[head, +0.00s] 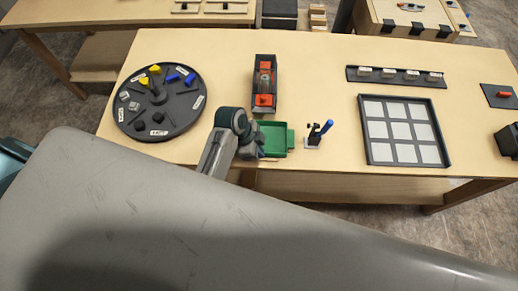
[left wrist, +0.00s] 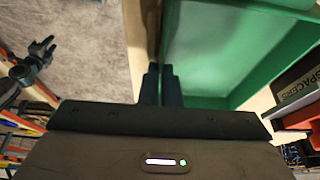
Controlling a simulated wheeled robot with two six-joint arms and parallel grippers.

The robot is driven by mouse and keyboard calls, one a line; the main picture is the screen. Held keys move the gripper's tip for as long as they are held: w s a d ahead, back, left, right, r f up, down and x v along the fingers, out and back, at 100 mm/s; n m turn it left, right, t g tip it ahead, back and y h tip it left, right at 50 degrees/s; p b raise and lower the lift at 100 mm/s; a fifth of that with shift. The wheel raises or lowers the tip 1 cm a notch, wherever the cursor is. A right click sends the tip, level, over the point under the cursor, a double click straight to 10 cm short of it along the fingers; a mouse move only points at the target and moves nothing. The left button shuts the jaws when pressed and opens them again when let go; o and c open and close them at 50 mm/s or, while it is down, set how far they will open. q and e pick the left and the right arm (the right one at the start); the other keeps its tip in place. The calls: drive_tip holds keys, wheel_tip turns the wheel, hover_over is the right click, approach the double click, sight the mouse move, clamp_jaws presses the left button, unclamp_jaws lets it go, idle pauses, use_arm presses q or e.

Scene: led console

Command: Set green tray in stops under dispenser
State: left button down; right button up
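The green tray (head: 274,139) lies near the front edge of the table, just in front of the dispenser (head: 265,86), a dark upright unit with orange parts. The tray looks empty in the left wrist view (left wrist: 225,45). My left gripper (head: 259,153) is at the tray's near left side. In the left wrist view, its two dark fingertips (left wrist: 162,84) are close together with the tray's near wall between them. The dispenser's "SPACERS" label (left wrist: 299,86) shows at the right there. The stops cannot be made out.
A round dark turntable (head: 160,101) with small blocks stands at the left. A small stand with a blue-handled tool (head: 318,135) is right of the tray. Farther right are a panel tray (head: 447,140) and a labelled rack (head: 395,78). Bare table lies between.

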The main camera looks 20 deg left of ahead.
use_arm(q)
drive_tip(key=c, duration=1.6)
unclamp_jaws()
drive_tip(key=shift+o, duration=0.2)
drive_tip(key=shift+r, duration=0.1)
drive_tip(key=shift+a+r, duration=0.2)
drive_tip(key=shift+r, duration=0.1)
drive_tip(key=b+v, duration=0.2)
drive_tip(key=v, duration=0.6)
drive_tip(key=shift+s+a+r+b, duration=0.1)
drive_tip(key=shift+a+r+b, duration=0.05)
drive_tip(key=shift+r+b, duration=0.25)
drive_tip(key=shift+s+a+r, duration=0.1)
drive_tip(key=shift+a+r, duration=0.05)
drive_tip(key=shift+r, duration=0.4)
